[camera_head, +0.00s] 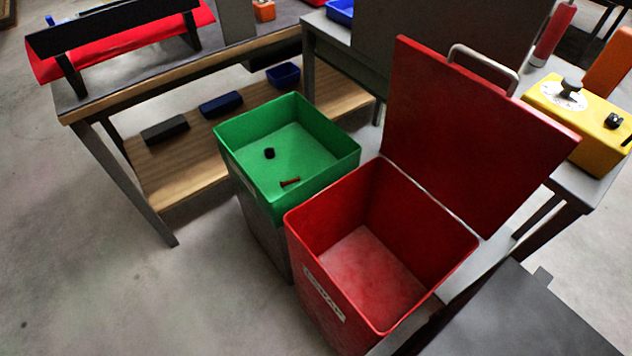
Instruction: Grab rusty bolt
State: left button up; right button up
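A rusty bolt (290,182), small and reddish-brown, lies on the floor of the green bin (233,166), towards its front right side. A small black piece (269,153), perhaps a nut, lies in the same bin behind and left of the bolt, apart from it. The green bin is open at the top and sits on a grey base. Neither of my grippers shows in the head view.
An open, empty red bin (331,222) stands right of the green bin, its red lid (470,135) raised behind it. A workbench (95,98) with a wooden lower shelf stands behind left. A yellow box (590,130) sits on a table at the right. Floor at left is clear.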

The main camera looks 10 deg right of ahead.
aim_at(282, 184)
jog(key=u, duration=0.15)
jog(key=k, duration=0.85)
jog(key=u, duration=1.65)
jog(key=i, duration=0.95)
jog(key=z, duration=1.15)
jog(key=i, duration=0.8)
jog(key=z, duration=0.9)
